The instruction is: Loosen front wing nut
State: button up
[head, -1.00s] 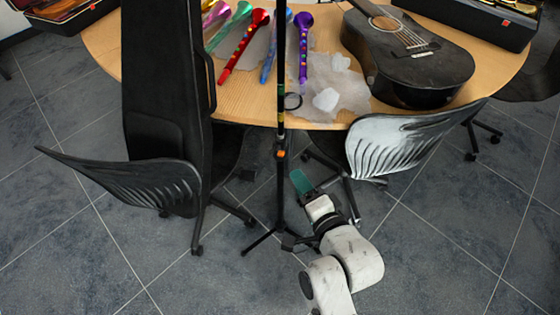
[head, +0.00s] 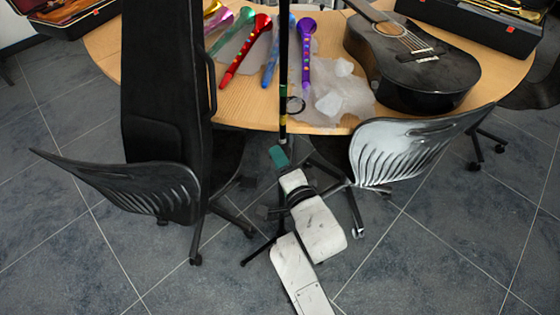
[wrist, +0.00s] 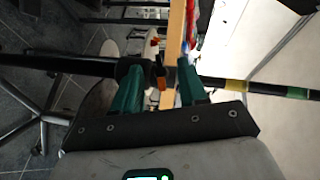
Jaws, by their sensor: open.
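A black stand pole with yellow and green bands (head: 283,100) stands upright in front of the table; in the wrist view it runs sideways across the picture (wrist: 235,85). A dark clamp with a small orange part (wrist: 162,80), probably the front wing nut, shows between my fingers in the wrist view. My gripper (head: 278,156) has teal fingers and covers the clamp area in the head view. In the wrist view my gripper (wrist: 158,67) is open, one finger on each side of the clamp. I cannot tell whether they touch it.
A black instrument case (head: 163,85) stands left of the pole. Office chairs stand left (head: 140,190) and right (head: 405,150) of it. The table (head: 250,98) behind holds colourful toy horns (head: 247,50) and a black guitar (head: 410,70). Tiled floor is clear at lower right.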

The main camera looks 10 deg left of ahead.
jog(key=shift+w+a, duration=0.15)
jog(key=shift+w, duration=0.1)
jog(key=shift+c, duration=0.3)
grip_shut()
